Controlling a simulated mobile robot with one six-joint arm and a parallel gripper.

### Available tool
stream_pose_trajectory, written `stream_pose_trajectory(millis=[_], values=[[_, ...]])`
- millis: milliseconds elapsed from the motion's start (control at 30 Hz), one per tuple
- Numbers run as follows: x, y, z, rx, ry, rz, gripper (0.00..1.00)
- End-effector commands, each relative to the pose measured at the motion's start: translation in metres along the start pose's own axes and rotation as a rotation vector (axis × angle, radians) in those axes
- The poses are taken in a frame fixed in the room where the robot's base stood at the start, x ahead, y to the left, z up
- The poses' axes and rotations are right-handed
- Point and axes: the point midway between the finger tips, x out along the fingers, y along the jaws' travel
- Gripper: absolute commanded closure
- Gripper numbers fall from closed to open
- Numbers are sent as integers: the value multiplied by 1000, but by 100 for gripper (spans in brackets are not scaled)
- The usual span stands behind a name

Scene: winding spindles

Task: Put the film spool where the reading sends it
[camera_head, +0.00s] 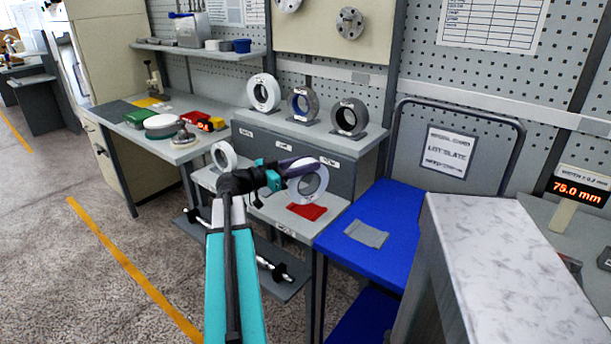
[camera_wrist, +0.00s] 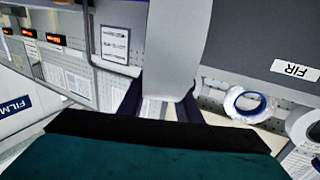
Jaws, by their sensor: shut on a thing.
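The film spool (camera_head: 321,185), a pale white ring with an open centre, is held upright at its rim above a low grey bench. My gripper (camera_head: 290,165), with dark fingers, is shut on it from the left. In the wrist view, the fingers of my gripper (camera_wrist: 160,98) close on a large pale grey piece of the spool (camera_wrist: 172,50), whose outline runs out of the frame. A lit display (camera_head: 579,190) at the right reads 75.0 mm in orange.
A red pad (camera_head: 307,211) lies bare below the held spool. Another white ring (camera_head: 217,157) stands left of my gripper. A blue cart (camera_head: 340,240) carries a grey pad (camera_head: 366,234) and an upright sign (camera_head: 447,152). A marbled block (camera_head: 510,265) stands at the right front.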

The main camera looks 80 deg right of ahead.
Motion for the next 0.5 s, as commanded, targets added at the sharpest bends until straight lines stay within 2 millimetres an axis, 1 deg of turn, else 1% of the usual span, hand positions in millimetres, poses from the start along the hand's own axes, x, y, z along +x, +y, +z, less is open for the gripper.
stream_pose_trajectory(millis=[67,400,500], values=[[0,0,2,-1,2,0,100],[0,0,29,-2,2,0,100],[0,0,32,-1,2,0,100]])
